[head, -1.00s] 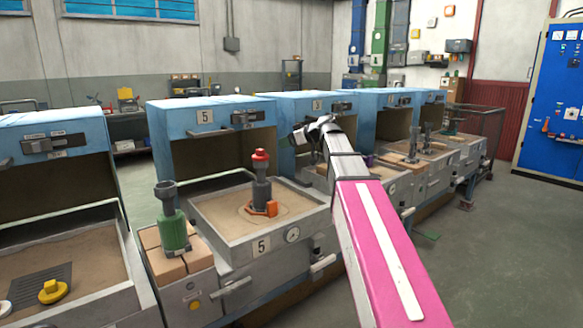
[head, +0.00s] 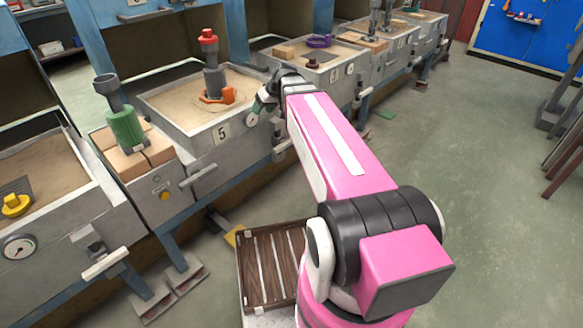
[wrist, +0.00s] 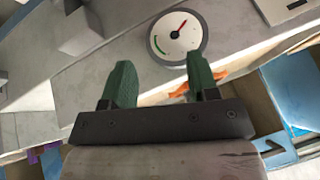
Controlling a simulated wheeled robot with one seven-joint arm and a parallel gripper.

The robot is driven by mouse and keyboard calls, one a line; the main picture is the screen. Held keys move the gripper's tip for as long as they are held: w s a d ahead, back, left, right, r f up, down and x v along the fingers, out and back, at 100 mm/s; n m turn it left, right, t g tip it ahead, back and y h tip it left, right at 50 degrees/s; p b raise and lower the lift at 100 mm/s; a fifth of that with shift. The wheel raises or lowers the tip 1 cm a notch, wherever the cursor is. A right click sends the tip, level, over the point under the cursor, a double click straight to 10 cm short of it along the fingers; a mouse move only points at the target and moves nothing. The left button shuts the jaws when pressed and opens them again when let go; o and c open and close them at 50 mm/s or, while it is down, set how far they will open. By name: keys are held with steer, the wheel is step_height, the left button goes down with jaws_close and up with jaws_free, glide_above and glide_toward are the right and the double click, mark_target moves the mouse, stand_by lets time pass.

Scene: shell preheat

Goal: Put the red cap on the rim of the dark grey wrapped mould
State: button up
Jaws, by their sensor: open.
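The dark grey mould (head: 213,80) stands upright in the sand tray marked 5 (head: 190,140) in the head view, with orange pieces around its foot. The red cap (head: 208,36) is at the very top of this mould; whether it is fully seated on the rim is too small to tell. My gripper (head: 262,100) is in front of and right of the mould, by the tray's front wall and lower than the cap. In the wrist view my gripper (wrist: 161,78) has its two green fingers apart with nothing between them. A bit of orange shows behind one finger there.
A round gauge (wrist: 177,39) on the tray's front wall is close ahead of the fingers. A green mould with a dark grey cup (head: 124,128) stands on blocks at left. A yellow piece (head: 15,205) lies further left. A slatted brown crate (head: 270,265) is beside my base.

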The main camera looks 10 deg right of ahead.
steer(key=s+d+f+m+g+h, duration=0.2)
steer(key=s+d+f, duration=0.1)
steer(key=s+f, duration=0.5)
steer(key=s+d+f+m+g+h, duration=0.1)
steer(key=s+d+f+m+h, duration=0.1)
steer(key=s+f, duration=0.6)
steer(key=shift+s+d+f+m+g+h, duration=0.35)
steer(key=shift+d+f+h, duration=0.3)
steer(key=shift+d, duration=0.35)
